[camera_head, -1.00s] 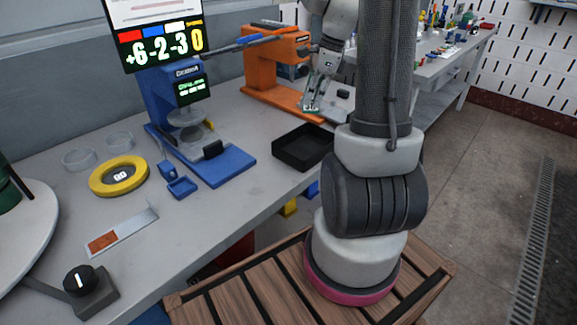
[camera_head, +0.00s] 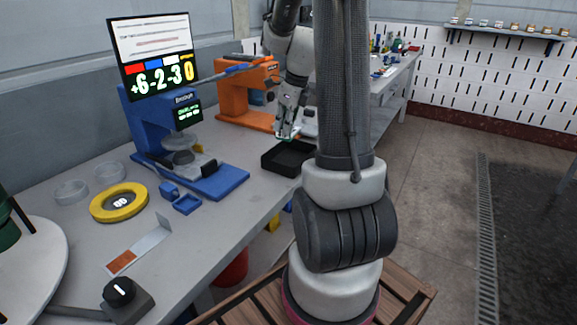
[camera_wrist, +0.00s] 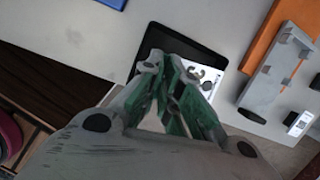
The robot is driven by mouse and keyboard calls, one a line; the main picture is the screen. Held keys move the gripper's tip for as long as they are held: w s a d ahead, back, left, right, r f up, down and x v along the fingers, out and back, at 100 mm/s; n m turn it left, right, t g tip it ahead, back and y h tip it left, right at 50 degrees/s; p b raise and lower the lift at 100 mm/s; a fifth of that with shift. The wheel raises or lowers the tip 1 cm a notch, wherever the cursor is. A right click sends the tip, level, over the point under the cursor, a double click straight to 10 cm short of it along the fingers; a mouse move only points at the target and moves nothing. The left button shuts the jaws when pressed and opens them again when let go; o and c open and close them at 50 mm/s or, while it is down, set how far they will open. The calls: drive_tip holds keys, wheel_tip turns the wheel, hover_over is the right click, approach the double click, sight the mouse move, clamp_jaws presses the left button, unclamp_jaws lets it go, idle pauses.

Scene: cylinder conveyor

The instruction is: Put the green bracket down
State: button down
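My gripper (camera_head: 287,128) hangs just above the black tray (camera_head: 268,163) on the grey bench. A small green piece, which I take to be the green bracket (camera_head: 288,136), shows at its fingertips in the head view. In the wrist view, the gripper (camera_wrist: 178,75) fingers reach over the tray (camera_wrist: 220,62), close around a small piece. Green surfaces show along the fingers there, and the bracket's outline is hard to separate from them. Whether the bracket touches the tray cannot be told.
A blue press-like stand (camera_head: 218,180) with a display is left of the tray. An orange stand (camera_head: 240,118) is behind it. A yellow ring (camera_head: 103,209), clear dishes (camera_head: 72,192) and a black knob box (camera_head: 128,300) lie farther left.

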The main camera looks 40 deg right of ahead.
drive_tip(key=shift+w+d+m, duration=0.15)
drive_tip(key=shift+w+m, duration=0.1)
drive_tip(key=shift+m, duration=0.45)
hover_over(285, 159)
drive_tip(key=s+a, duration=0.3)
drive_tip(key=s, duration=0.1)
drive_tip(key=f, duration=1)
drive_tip(key=shift+a, duration=0.2)
drive_tip(key=shift+f, duration=0.1)
drive_tip(key=c, duration=1.6)
unclamp_jaws()
drive_tip(key=shift+c, duration=0.2)
